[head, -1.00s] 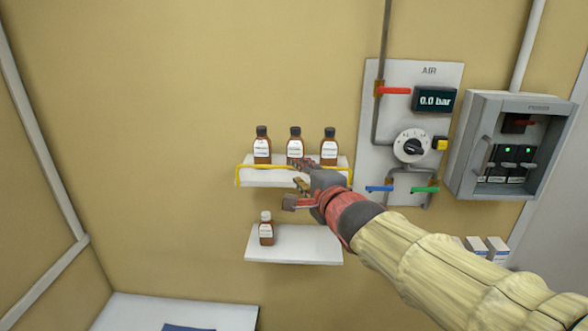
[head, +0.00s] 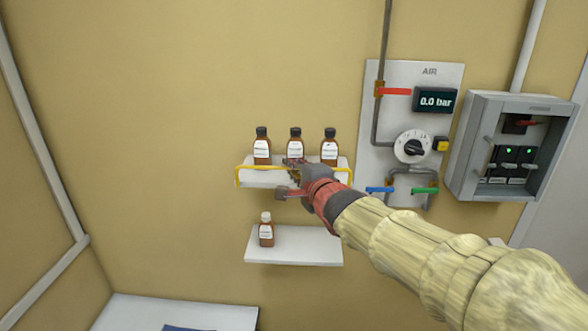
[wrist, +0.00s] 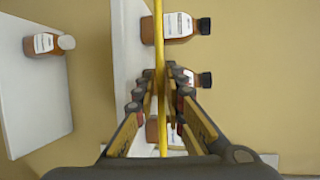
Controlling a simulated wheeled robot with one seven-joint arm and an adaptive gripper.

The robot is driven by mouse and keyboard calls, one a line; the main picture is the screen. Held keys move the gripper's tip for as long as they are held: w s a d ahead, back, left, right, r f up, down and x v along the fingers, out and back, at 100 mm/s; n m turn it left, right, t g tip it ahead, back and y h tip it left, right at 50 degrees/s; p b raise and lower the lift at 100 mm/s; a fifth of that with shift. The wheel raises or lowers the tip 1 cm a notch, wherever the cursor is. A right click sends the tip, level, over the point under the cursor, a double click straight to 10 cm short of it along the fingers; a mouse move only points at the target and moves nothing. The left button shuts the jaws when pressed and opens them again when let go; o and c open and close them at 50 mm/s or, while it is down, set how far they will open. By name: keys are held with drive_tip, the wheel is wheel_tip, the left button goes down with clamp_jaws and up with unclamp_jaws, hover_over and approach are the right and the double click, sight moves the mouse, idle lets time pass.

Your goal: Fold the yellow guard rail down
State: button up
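The yellow guard rail (head: 262,167) runs along the front of the upper white shelf (head: 265,184) and is up, in front of three brown bottles (head: 295,146). My gripper (head: 290,176) is at the middle of the rail. In the wrist view the yellow rail (wrist: 160,45) passes between the two fingers of my gripper (wrist: 161,95). The fingers look apart, with gaps beside the rail, so it does not look gripped. In the wrist view the fingers partly hide two bottles; one bottle (wrist: 176,26) shows clearly.
A lower white shelf (head: 300,247) holds one white-capped brown bottle (head: 266,232). To the right are the AIR panel (head: 390,85) with valves and a dial, and a grey breaker box (head: 468,160). The wall left of the shelves is clear.

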clamp_jaws()
